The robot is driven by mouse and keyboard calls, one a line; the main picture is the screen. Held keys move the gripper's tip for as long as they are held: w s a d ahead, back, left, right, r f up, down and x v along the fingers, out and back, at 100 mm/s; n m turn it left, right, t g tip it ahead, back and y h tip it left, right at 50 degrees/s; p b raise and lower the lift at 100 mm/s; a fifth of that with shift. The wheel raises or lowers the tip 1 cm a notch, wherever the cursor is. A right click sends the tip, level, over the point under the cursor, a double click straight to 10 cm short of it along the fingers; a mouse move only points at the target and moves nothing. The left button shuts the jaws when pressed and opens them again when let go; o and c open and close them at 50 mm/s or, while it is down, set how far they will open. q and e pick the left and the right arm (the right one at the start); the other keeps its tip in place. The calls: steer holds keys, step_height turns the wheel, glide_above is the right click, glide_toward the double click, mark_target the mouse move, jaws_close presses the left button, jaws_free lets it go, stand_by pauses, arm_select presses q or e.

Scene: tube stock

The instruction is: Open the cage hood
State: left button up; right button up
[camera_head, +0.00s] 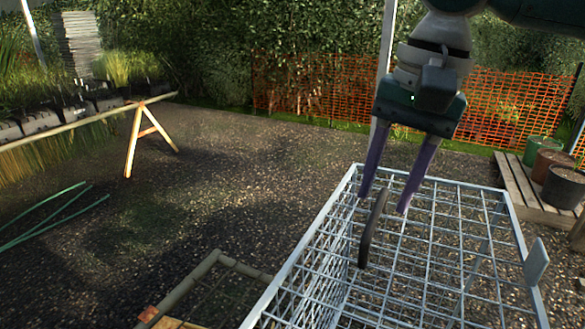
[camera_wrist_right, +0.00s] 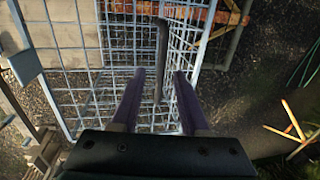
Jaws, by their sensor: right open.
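The cage hood (camera_head: 425,238) is a grey wire mesh panel in a metal frame, at the lower right of the head view. It looks to lie flat over the cage. A dark bar handle (camera_head: 373,228) stands on its left part; the handle also shows in the right wrist view (camera_wrist_right: 161,55). My right gripper (camera_head: 383,203) is open, its two purple fingers pointing down over the hood. In both views the handle's line runs between the fingertips (camera_wrist_right: 160,74). I cannot tell whether they touch it. My left gripper is not in view.
A grey plate (camera_head: 536,262) sticks up at the hood's right edge. A wooden pallet (camera_head: 512,180) with pots stands at the right. A trestle (camera_head: 135,140) and plant bench stand farther left. Gravel between is open.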

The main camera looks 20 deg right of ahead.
steer(key=shift+w+a+f, duration=0.1)
steer(key=shift+f, duration=0.7)
jaws_close()
stand_by(0.9)
